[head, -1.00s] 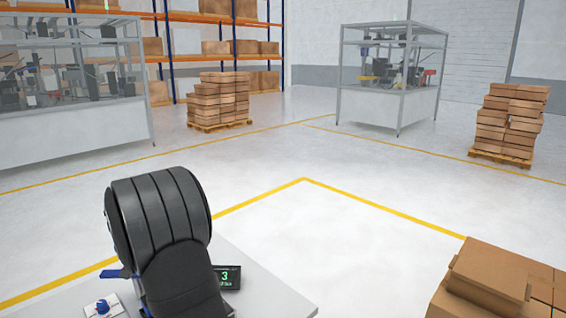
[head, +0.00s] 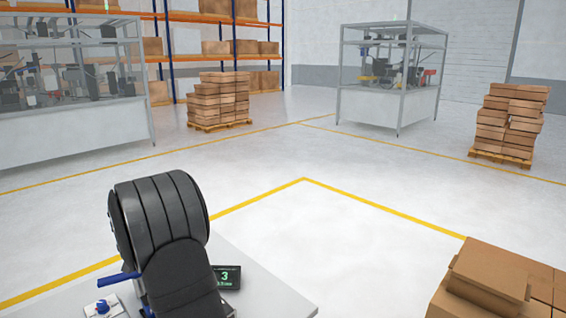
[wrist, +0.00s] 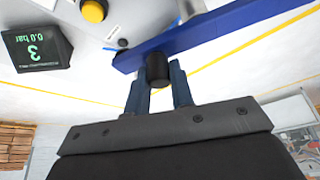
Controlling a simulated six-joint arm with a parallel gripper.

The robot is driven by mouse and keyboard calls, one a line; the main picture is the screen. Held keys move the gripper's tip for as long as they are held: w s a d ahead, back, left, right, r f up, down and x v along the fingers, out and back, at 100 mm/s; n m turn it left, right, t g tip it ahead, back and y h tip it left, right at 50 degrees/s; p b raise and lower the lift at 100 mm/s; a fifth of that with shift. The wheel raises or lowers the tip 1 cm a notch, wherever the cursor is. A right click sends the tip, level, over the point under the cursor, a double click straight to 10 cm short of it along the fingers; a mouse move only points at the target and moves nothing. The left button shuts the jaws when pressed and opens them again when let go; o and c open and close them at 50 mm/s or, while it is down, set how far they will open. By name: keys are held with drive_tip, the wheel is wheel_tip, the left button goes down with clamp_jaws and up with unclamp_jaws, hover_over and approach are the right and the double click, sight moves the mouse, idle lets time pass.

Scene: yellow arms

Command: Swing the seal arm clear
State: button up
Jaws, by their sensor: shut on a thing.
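The seal arm (wrist: 225,32) is a flat blue bar crossing the upper part of the wrist view, with a short dark round knob (wrist: 157,68) on it. My gripper (wrist: 156,80) has its two blue fingers on either side of that knob and is shut on it. In the head view a short blue length of the seal arm (head: 118,279) shows left of my black arm links, which hide the gripper and the knob. I cannot tell what lies under the bar.
A dark display (head: 227,277) reading 3 stands on the light table (head: 272,290); the wrist view shows it reading 0.0 bar. A blue dial (head: 102,306) sits at the table's left. A yellow button (wrist: 94,10) is near the bar. Cardboard boxes (head: 500,280) stand at front right.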

drive_tip(key=shift+a, duration=0.1)
drive_tip(key=shift+w+a, duration=0.4)
drive_tip(key=shift+w, duration=0.1)
drive_tip(key=shift+w+a, duration=0.1)
drive_tip(key=shift+a, duration=0.1)
drive_tip(key=shift+o, duration=0.5)
drive_tip(key=o, duration=0.5)
drive_tip(key=shift+c, duration=0.2)
drive_tip(key=shift+r, duration=0.15)
wheel_tip(320, 180, up, 7)
drive_tip(key=shift+r, duration=0.15)
drive_tip(key=shift+d, duration=0.1)
